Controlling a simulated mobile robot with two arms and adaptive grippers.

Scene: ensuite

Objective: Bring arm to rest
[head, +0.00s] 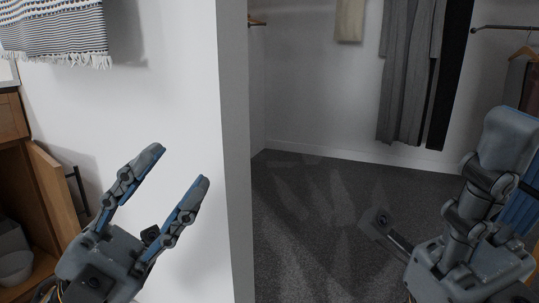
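My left gripper (175,170) is in the lower left of the head view. Its two fingers point up and stand apart, with nothing between them. It is in front of the white wall (170,110), left of the wall's corner. My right gripper (505,140) is at the right edge, seen from the side with its finger pointing up. One finger hides the other, so its opening does not show. No held object is visible there.
A wooden cabinet with an open door (52,200) is at the left. A striped fringed towel (55,30) hangs above it. Beyond the wall corner (235,150), grey clothes (405,70) hang over dark carpet (310,220), which is clear in the middle.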

